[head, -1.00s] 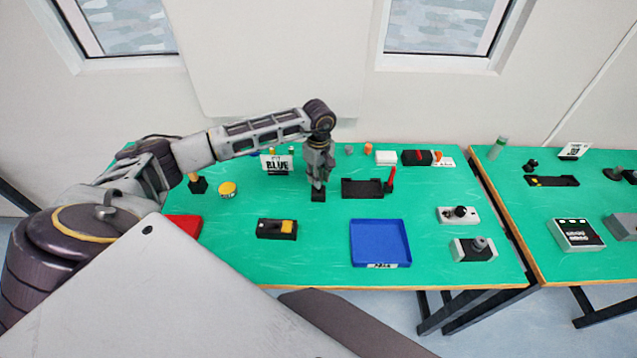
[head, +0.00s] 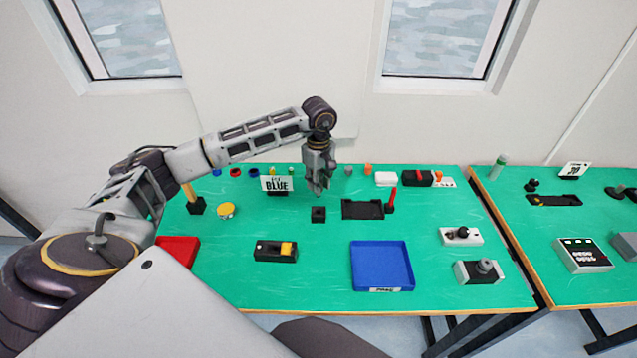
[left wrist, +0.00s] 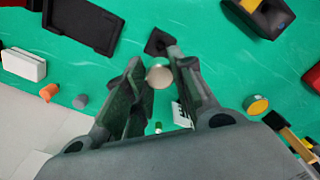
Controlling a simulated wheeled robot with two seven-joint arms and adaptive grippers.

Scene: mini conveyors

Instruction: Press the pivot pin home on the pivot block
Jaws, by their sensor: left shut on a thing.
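The pivot block (head: 318,214) is a small black square block on the green table, with a dark opening on top. It also shows in the left wrist view (left wrist: 158,41), just beyond my fingertips. My left gripper (head: 318,190) points down above the block, with a visible gap. In the left wrist view my left gripper (left wrist: 158,70) is shut on a pale round-ended piece, which I take to be the pivot pin (left wrist: 159,76). The rest of the pin is hidden. My right gripper is not in view.
A black tray (head: 352,215) with a red upright piece (head: 392,198) stands right of the block. A blue tray (head: 355,270) and a black box with a yellow part (head: 262,251) are in front. Green table between them is clear.

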